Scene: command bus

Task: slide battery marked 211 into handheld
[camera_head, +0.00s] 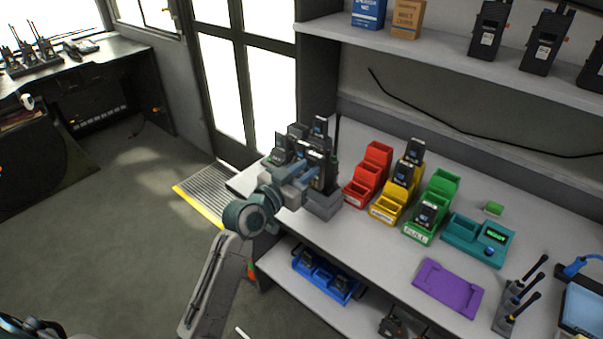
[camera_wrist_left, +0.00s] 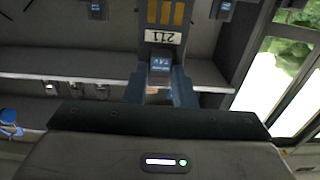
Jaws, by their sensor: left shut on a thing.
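My left gripper (camera_head: 314,178) is at the far left end of the workbench, right at a dark handheld (camera_head: 331,172) with a tall antenna, which stands upright in a grey holder (camera_head: 322,206). In the left wrist view the left gripper (camera_wrist_left: 161,88) is shut on a dark battery (camera_wrist_left: 160,64) with a blue label. A white tag reading 211, upside down, shows just beyond the fingertips, below several yellow strips. The battery and handheld overlap in the head view, so I cannot tell how far the battery is inside. My right gripper is not in view.
Red (camera_head: 367,173), yellow (camera_head: 386,207) and green (camera_head: 419,230) bins stand to the right, some holding batteries. Beyond are a teal device (camera_head: 470,243) and a purple tray (camera_head: 449,288). More dark units (camera_head: 281,150) stand close behind the gripper. A blue bin (camera_head: 318,279) is on the lower shelf.

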